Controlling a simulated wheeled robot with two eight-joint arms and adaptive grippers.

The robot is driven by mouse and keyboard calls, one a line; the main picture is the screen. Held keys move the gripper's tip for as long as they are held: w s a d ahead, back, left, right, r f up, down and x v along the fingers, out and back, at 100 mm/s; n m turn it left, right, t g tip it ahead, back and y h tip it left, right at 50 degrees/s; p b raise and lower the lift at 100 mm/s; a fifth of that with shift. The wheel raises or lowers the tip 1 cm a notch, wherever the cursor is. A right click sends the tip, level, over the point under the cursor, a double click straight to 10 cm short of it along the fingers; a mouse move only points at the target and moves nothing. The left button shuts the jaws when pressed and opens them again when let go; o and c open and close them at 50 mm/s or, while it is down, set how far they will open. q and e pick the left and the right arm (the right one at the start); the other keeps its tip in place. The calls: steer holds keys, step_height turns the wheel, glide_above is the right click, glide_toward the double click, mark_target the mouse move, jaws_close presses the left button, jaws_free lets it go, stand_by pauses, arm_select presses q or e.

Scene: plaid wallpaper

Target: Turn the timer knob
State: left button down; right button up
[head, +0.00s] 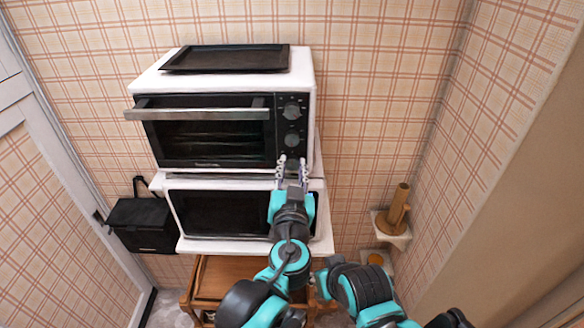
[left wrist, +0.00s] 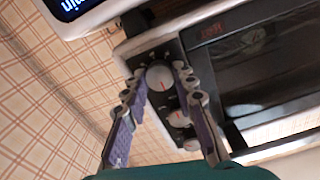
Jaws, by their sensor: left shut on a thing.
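The upper knob (head: 292,111) and middle knob (head: 291,140) show clear. My left gripper (head: 292,162) is at the lowest knob, the timer knob, and mostly hides it in the head view. In the left wrist view the timer knob (left wrist: 160,77) sits between the fingers of my left gripper (left wrist: 158,84), which is shut on it. The other two knobs (left wrist: 179,118) show beyond it. My right gripper is not in view; only part of my right arm shows.
A black tray (head: 228,58) lies on top of the oven. The oven handle (head: 200,114) sticks out in front. The microwave (head: 222,212) is below. A black box (head: 143,225) hangs at left, and small wall shelves (head: 391,230) are at right.

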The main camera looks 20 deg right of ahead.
arm_select(q)
steer(key=m, duration=0.4)
steer(key=m+p, duration=0.1)
steer(key=m, duration=1.2)
steer(key=shift+f+m, duration=0.1)
steer(key=shift+m, duration=0.2)
stand_by(0.4)
steer(key=c, duration=1.2)
jaws_free()
steer(key=shift+s, duration=0.15)
